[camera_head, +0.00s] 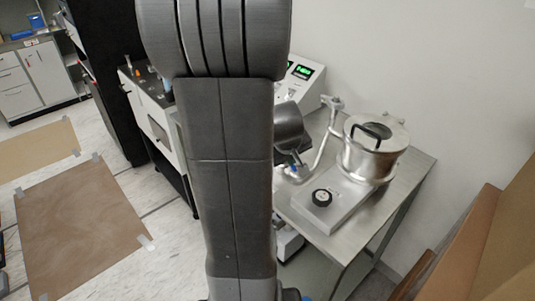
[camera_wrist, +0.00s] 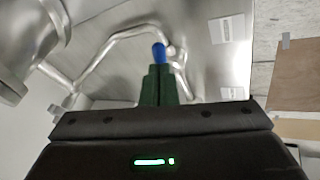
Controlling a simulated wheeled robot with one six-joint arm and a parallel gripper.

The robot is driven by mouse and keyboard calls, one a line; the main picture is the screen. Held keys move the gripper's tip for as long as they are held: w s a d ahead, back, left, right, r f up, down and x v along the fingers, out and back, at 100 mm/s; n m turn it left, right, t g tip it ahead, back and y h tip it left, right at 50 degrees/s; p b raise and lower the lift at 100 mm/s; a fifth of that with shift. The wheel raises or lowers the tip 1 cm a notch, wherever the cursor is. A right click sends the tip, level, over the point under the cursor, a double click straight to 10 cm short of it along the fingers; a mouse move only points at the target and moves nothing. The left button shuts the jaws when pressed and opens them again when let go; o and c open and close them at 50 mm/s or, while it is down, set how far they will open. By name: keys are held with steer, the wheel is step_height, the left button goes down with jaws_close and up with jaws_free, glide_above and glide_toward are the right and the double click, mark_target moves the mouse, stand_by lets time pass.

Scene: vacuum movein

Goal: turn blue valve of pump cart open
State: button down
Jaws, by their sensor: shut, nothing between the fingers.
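The blue valve (camera_wrist: 158,52) shows in the wrist view as a small blue handle on a bent silver pipe (camera_wrist: 100,52). My gripper (camera_wrist: 160,70) has its dark green fingers shut together with nothing between them. Its tips lie right at the near end of the blue handle in the picture; I cannot tell whether they touch it. In the head view a small blue spot of the valve (camera_head: 293,167) shows beside my arm. The pump cart's metal top (camera_head: 400,187) carries the pipework. My arm hides part of the cart, and my fingers are not clear there.
A round steel chamber (camera_head: 372,158) with a black handle stands on the cart, near a grey plate with a black knob (camera_head: 322,197). A panel with green displays (camera_head: 303,72) is behind. A wall is close on the right; cardboard (camera_head: 485,255) stands front right. Floor at left holds brown sheets (camera_head: 80,225).

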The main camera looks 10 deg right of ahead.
steer(key=shift+d, duration=0.5)
stand_by(1.8)
steer(key=shift+w+f, duration=0.1)
stand_by(0.5)
